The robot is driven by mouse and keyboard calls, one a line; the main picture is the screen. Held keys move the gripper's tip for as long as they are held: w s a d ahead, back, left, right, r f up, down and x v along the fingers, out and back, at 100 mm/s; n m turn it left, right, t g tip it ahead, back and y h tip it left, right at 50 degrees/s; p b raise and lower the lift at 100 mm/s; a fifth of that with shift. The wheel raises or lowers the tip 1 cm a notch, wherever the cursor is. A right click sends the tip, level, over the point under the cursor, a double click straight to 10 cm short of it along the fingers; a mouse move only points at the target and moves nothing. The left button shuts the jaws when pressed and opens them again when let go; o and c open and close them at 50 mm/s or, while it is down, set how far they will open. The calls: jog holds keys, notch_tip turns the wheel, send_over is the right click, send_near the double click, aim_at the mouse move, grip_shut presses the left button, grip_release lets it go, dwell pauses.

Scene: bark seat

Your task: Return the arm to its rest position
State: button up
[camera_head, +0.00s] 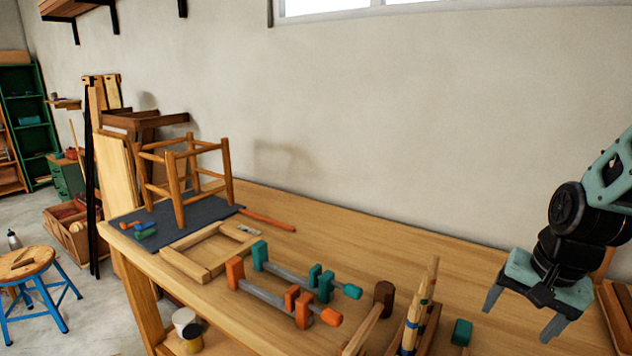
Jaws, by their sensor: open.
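My gripper (519,325) hangs at the right of the head view, above the right part of the wooden workbench (290,207). Its two grey fingers point down and stand apart, with nothing between them. My teal and black arm reaches in from the right edge. A wooden stool frame (187,175) without a seat stands upright on a dark mat (205,212) at the bench's left end, well apart from my gripper.
An orange clamp (265,293), a teal clamp (290,272), a wooden frame (185,263) and a mallet (384,297) lie on the bench. A rack of tools (428,320) is left of my gripper. The blue-legged stool (30,262) stands on the floor. The bench's back strip is mostly clear.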

jog(key=s+a+r+n+g, duration=0.1)
jog(key=s+a+r+n, duration=0.1)
jog(key=s+a+n, duration=0.5)
jog(key=s+a+r+n+g, duration=0.1)
jog(key=s+a+n, duration=0.7)
jog(key=s+a, duration=0.2)
jog(key=shift+s+a+r, duration=0.4)
jog(key=shift+a, duration=0.85)
